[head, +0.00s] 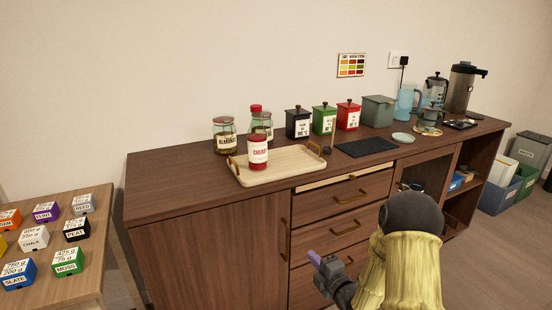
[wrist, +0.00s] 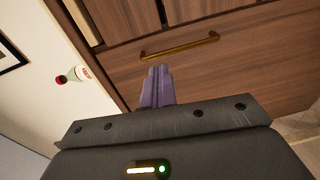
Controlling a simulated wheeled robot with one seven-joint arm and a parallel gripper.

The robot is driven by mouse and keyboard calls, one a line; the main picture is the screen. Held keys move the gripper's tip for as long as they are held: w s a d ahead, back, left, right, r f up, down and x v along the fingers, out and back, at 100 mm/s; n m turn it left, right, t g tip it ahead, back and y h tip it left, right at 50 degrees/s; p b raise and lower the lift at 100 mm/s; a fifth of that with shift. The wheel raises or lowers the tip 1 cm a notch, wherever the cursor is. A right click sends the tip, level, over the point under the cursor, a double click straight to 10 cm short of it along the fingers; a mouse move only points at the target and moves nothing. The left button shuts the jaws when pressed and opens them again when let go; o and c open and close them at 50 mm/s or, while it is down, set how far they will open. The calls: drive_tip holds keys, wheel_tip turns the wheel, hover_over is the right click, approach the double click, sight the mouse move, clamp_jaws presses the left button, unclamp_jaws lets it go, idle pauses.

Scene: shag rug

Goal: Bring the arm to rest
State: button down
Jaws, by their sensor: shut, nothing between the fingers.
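My gripper (head: 322,264) is in front of the wooden sideboard (head: 200,197), beside its drawers and below the countertop. In the wrist view its purple fingers (wrist: 158,86) are together and hold nothing. A drawer with a brass handle (wrist: 180,46) lies just beyond the fingertips in that view; I cannot tell whether they touch it. My arm, in a yellow sleeve, reaches up from the lower right of the head view.
A wooden tray (head: 283,176) with a red-capped bottle (head: 257,153) stands on the counter, beside jars (head: 224,136) and canisters (head: 323,119). The top drawer (head: 345,178) looks slightly open. A low table (head: 85,252) with labelled blocks stands at left. Bins (head: 497,190) stand at right.

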drive_tip(key=s+d+r+m+g+h, duration=0.1)
drive_tip(key=s+r+m+g+h, duration=0.25)
drive_tip(key=s+m+g, duration=0.6)
drive_tip(key=s+r+m+g+h, duration=0.2)
drive_tip(key=s+m+g+h, duration=0.2)
drive_tip(key=s+m, duration=1)
wheel_tip(320, 180, up, 32)
drive_tip(key=s+n+p, duration=0.1)
drive_tip(key=p, duration=3.1)
drive_tip(key=shift+s+p, duration=0.3)
drive_tip(key=shift+s, duration=0.1)
drive_tip(key=shift+y, duration=0.25)
